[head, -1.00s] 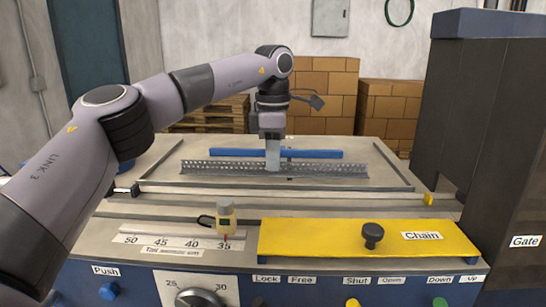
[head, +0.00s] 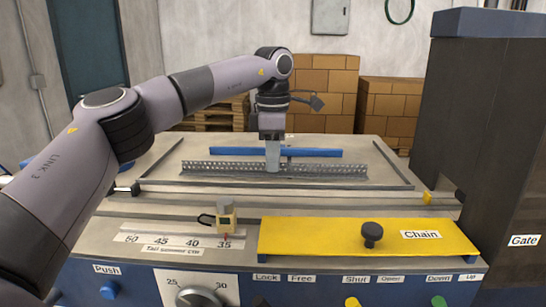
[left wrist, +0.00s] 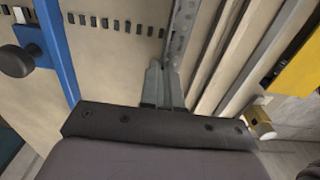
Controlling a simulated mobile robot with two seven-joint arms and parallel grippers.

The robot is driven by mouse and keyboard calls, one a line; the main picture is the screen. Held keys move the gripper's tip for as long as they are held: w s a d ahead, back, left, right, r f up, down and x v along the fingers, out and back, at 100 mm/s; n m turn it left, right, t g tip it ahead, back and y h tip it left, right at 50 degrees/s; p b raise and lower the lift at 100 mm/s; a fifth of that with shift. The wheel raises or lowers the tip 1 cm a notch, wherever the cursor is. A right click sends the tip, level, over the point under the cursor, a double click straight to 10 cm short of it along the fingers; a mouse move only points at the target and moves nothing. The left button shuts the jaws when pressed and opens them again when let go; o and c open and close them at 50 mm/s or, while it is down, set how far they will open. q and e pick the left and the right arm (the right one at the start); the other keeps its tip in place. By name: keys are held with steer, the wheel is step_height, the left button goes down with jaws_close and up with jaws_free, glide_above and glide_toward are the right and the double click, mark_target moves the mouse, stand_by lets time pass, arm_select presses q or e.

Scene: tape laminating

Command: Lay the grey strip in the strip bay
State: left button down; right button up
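The grey strip (head: 325,170) is a long perforated metal piece, lying left to right at the middle of the framed bed in the head view. My left gripper (head: 272,168) points down at about its middle. In the left wrist view the two fingers (left wrist: 163,90) are close together, and the grey strip (left wrist: 182,32) runs in between their tips. The fingers look shut on it. Its underside is hidden, so I cannot tell whether it touches the bed. No label marks the strip bay. My right gripper is not in view.
A blue bar (head: 315,153) lies just behind the strip. Grey rails (head: 160,181) frame the bed. In front are a yellow Chain cover (head: 320,238) with a black knob and a small gauge (head: 226,217) on a scale. A dark Gate housing (head: 480,130) stands right.

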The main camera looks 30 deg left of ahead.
arm_select(q)
steer(key=shift+f, duration=0.45)
stand_by(0.8)
steer(key=c, duration=1.3)
jaws_free()
steer(key=shift+r, duration=0.15)
steer(key=shift+r, duration=2.9)
